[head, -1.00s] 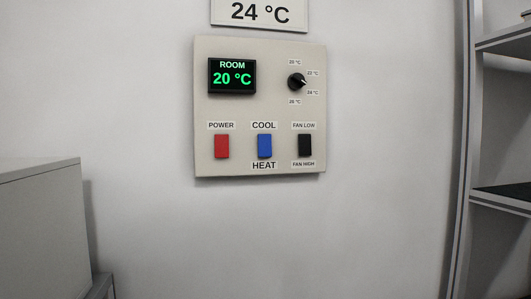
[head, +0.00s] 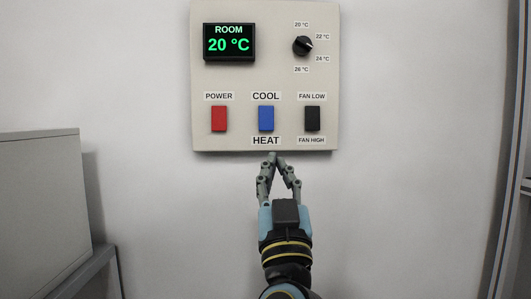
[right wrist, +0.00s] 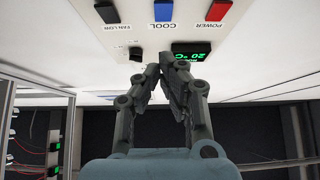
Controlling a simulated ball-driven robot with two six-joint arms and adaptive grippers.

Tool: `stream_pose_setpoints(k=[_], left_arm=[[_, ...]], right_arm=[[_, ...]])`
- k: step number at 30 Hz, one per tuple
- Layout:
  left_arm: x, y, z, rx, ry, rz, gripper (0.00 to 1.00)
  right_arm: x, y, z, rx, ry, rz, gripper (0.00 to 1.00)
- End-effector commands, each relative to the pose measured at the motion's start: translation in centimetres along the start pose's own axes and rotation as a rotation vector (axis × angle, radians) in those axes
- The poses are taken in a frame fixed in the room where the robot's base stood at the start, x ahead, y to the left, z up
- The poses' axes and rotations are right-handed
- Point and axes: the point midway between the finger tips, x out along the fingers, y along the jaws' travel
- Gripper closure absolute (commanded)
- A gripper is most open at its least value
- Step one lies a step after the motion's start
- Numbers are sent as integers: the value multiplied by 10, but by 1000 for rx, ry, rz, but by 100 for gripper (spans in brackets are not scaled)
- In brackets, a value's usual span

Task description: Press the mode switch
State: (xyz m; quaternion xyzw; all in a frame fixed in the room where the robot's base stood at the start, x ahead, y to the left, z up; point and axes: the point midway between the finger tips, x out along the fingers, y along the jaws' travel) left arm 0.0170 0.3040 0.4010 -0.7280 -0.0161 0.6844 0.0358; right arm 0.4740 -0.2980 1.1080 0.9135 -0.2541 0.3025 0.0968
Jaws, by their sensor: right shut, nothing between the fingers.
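The blue mode switch (head: 266,118), labelled COOL above and HEAT below, sits in the middle of the lower row on the beige wall panel (head: 200,80). It also shows in the right wrist view (right wrist: 163,11), upside down. My right gripper (head: 272,156) is shut and empty. Its fingertips appear just below the HEAT label in the head view, at the panel's lower edge. In the right wrist view its fingertips (right wrist: 152,70) meet. I cannot tell the gap between the fingertips and the panel. My left gripper is not in view.
On the panel are a red POWER switch (head: 219,118), a black fan switch (head: 312,118), a dial (head: 302,46) and a display (head: 229,43) reading ROOM 20 °C. A grey cabinet (head: 40,215) stands at left, a shelf rack (head: 508,190) at right.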

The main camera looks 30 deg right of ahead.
Motion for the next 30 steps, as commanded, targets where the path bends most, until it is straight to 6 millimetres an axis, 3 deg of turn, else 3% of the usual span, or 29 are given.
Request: stream_pose_setpoints(k=[13, 17, 30], left_arm=[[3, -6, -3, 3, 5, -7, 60], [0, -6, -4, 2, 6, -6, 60], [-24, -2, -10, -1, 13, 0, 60]], right_arm=[[8, -2, -6, 20, 18, 16, 100], [18, -2, -8, 21, 21, 14, 100], [106, -1, -10, 19, 21, 14, 100]])
